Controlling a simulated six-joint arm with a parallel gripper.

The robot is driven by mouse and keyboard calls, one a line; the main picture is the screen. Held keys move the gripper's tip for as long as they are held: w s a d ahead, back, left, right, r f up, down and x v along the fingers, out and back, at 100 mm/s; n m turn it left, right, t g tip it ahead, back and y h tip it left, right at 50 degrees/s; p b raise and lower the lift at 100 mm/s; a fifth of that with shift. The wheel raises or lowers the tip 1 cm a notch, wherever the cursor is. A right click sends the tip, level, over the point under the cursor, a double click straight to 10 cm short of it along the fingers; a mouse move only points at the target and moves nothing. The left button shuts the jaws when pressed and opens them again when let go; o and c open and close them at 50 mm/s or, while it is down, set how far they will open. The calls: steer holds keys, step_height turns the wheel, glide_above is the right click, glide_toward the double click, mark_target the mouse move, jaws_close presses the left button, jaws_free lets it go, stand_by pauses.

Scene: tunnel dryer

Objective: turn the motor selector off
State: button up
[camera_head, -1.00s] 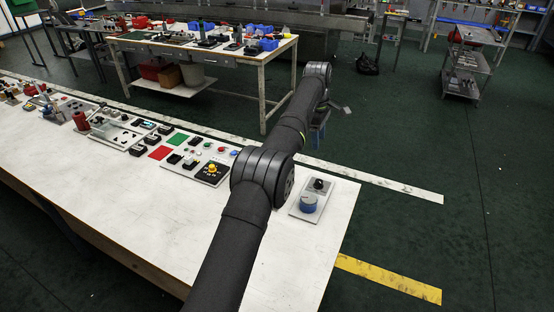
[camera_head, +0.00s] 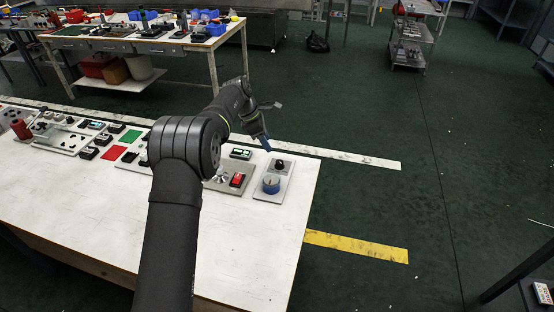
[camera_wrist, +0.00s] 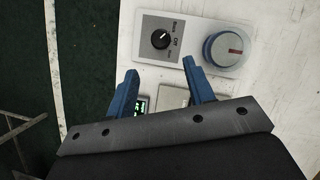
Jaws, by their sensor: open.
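The selector is a small black rotary knob (camera_wrist: 160,39) on a dark label panel, on the upper part of a pale plate. Its small white mark points roughly up-right in the wrist view, near printed words; one seems to read "Off", the others are too small to read surely. In the head view the selector (camera_head: 280,164) is at the plate's far end. My gripper (camera_wrist: 160,68) is open and empty, its blue fingers apart, with the selector beyond the tips and between their lines. In the head view my gripper (camera_head: 267,146) hangs just left of and above the selector.
A large blue knob with a red mark (camera_wrist: 228,48) shares the plate, close beside the selector; it also shows in the head view (camera_head: 271,185). A panel with a red rocker switch (camera_head: 237,180) and a green-lit display (camera_head: 241,154) lies left. Bare white table lies in front.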

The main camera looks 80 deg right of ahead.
mark_target(279, 162)
steer(key=x, duration=1)
steer(key=shift+f, duration=0.2)
steer(key=c, duration=1)
